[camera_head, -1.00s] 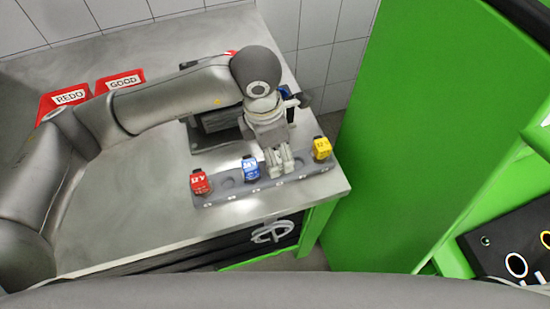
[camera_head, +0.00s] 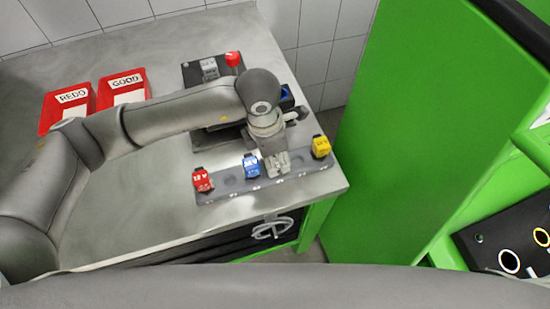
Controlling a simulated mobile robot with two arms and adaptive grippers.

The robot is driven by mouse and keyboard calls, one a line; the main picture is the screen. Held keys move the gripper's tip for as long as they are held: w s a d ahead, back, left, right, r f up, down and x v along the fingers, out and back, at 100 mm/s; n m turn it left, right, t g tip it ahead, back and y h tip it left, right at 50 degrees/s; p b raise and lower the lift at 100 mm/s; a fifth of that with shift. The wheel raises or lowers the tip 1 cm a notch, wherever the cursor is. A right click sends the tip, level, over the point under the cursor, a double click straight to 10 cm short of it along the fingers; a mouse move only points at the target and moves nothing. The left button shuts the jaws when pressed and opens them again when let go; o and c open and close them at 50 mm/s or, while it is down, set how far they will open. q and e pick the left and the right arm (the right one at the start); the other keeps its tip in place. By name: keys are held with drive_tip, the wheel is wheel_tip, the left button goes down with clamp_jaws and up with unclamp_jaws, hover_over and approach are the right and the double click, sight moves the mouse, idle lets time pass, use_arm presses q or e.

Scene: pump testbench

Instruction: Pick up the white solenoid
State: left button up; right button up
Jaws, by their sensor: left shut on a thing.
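My left gripper (camera_head: 277,165) is over the grey rack (camera_head: 228,183), between the blue solenoid (camera_head: 251,165) and the yellow solenoid (camera_head: 321,146). Its fingers are shut on a small pale thing, which fits the white solenoid; the fingers mostly hide it. I cannot tell whether it is clear of its slot. The blue and yellow solenoids and the red solenoid (camera_head: 202,180) stand upright in the rack. My right gripper is not in view.
Red bins marked REDO (camera_head: 45,122) and GOOD (camera_head: 146,80) stand at the back left. A black fixture with a red knob (camera_head: 232,59) stands behind my arm. A green cabinet (camera_head: 420,130) rises to the right. The bench's left front is bare.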

use_arm(q)
drive_tip(key=shift+r, duration=0.55)
wheel_tip(320, 180, up, 2)
drive_tip(key=shift+s+d+r+b, duration=0.1)
drive_tip(key=shift+r+b, duration=0.1)
drive_tip(key=shift+b, duration=0.35)
drive_tip(key=s+d+r+b, duration=0.4)
drive_tip(key=s+d+r, duration=0.2)
drive_tip(key=s+r, duration=0.3)
drive_tip(key=shift+s+d+r+b, duration=0.15)
drive_tip(key=shift+s+r+b, duration=0.15)
drive_tip(key=shift+s, duration=1.3)
